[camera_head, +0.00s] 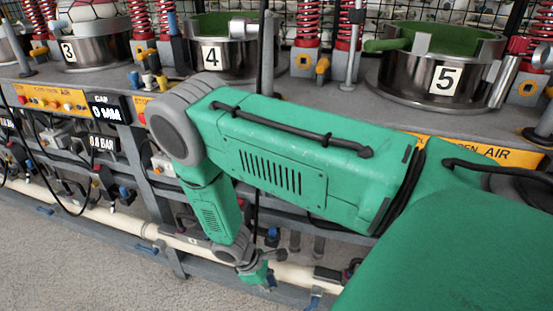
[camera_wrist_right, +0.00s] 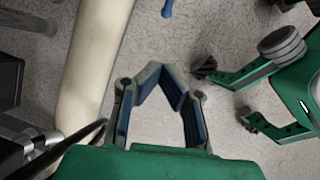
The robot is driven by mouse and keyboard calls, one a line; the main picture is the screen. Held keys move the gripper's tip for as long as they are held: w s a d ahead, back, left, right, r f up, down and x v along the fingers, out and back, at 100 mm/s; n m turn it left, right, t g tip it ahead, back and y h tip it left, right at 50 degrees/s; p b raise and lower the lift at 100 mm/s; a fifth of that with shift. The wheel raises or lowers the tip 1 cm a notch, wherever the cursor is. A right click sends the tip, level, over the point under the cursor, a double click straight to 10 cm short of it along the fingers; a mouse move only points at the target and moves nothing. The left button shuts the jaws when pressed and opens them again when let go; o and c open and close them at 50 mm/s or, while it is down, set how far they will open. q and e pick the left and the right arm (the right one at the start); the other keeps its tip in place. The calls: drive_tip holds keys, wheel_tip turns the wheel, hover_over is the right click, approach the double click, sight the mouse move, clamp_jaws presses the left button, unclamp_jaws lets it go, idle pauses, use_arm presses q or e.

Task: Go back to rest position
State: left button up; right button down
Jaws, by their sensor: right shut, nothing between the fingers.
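My right arm, green with grey joints, crosses the head view from the right and bends down in front of the ball press bench. My right gripper (camera_head: 256,272) hangs low, in front of the cream pipe (camera_head: 110,217). In the right wrist view the gripper (camera_wrist_right: 160,72) has its blue-padded fingers meeting at the tips, with nothing between them and grey floor beyond. It is shut and empty. The cream pipe (camera_wrist_right: 88,75) runs along the left of that view. My left gripper shows in neither view.
The bench carries numbered metal cups: cup 3 (camera_head: 98,50), cup 4 (camera_head: 240,57) and cup 5 (camera_head: 410,80). Red springs (camera_head: 308,25) stand between them. Gauges (camera_head: 108,108), hoses and valves line the bench front. Grey floor (camera_head: 75,270) is open at lower left.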

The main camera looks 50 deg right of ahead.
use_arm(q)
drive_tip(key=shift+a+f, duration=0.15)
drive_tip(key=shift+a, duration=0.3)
use_arm(e)
drive_tip(key=shift+a+r, duration=0.15)
drive_tip(key=shift+a, duration=0.2)
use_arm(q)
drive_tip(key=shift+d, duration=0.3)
use_arm(e)
drive_tip(key=shift+d, duration=0.25)
use_arm(q)
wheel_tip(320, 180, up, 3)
drive_tip(key=p, duration=0.2)
drive_tip(key=shift+p, duration=0.35)
use_arm(e)
drive_tip(key=s+a+r+m+t+y, duration=0.1)
drive_tip(key=s+a+r+m+t, duration=0.1)
drive_tip(key=s, duration=0.4)
drive_tip(key=s+a+r+m+t+y, duration=0.2)
drive_tip(key=s+a+r+m, duration=0.1)
drive_tip(key=s+a+r, duration=0.2)
drive_tip(key=shift+s+r+m, duration=0.4)
drive_tip(key=shift+s+r, duration=0.5)
drive_tip(key=shift+s, duration=0.2)
